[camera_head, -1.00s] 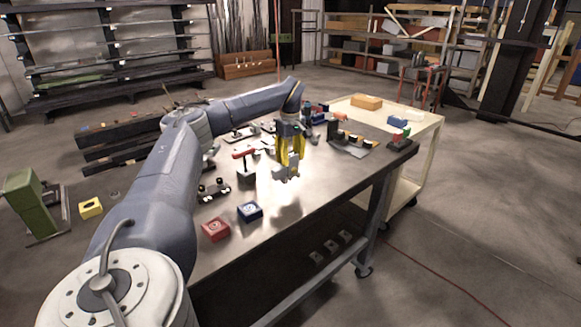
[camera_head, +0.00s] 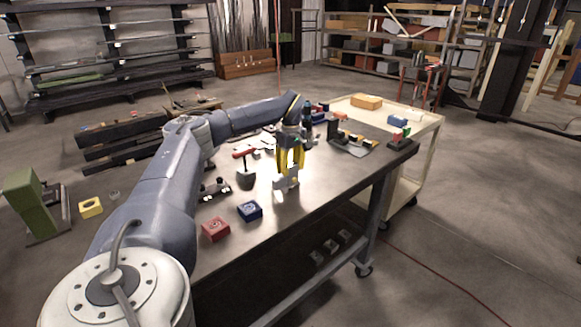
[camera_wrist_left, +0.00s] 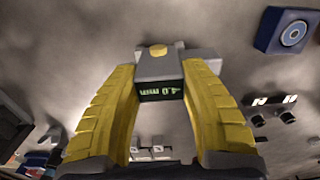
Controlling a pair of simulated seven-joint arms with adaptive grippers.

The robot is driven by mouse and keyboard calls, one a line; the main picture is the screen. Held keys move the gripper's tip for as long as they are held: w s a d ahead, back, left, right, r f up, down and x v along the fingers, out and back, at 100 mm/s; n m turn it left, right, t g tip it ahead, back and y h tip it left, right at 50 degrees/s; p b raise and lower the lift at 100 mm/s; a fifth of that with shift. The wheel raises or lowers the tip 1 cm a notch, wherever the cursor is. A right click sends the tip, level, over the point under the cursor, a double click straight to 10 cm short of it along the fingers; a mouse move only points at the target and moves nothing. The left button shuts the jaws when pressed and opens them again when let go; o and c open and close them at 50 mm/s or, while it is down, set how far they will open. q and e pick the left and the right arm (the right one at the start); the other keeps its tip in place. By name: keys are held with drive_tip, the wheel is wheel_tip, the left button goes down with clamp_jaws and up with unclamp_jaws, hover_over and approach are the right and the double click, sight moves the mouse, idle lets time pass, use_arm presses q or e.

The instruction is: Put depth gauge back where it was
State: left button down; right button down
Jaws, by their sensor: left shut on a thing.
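The depth gauge (camera_head: 286,184) is a small grey block-shaped tool. My left gripper (camera_head: 290,170) has yellow fingers and is shut on it, pointing down over the metal workbench (camera_head: 308,192). In the left wrist view the gauge (camera_wrist_left: 162,68) sits between the two yellow fingertips, with a lit display reading 4.0 mm and a yellow button on top. The gauge is low over the bench; I cannot tell whether it touches the surface. My right gripper is not in view.
A blue block (camera_head: 250,211) and a red block (camera_head: 215,229) lie near the bench's front edge. A red-handled tool (camera_head: 244,155) and a dark two-knobbed part (camera_head: 214,190) stand left of the gripper. A cream cart (camera_head: 433,140) stands behind. Bench right of the gauge is clear.

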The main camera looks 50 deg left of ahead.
use_arm(q)
drive_tip(key=shift+f, duration=0.15)
drive_tip(key=c, duration=0.8)
unclamp_jaws()
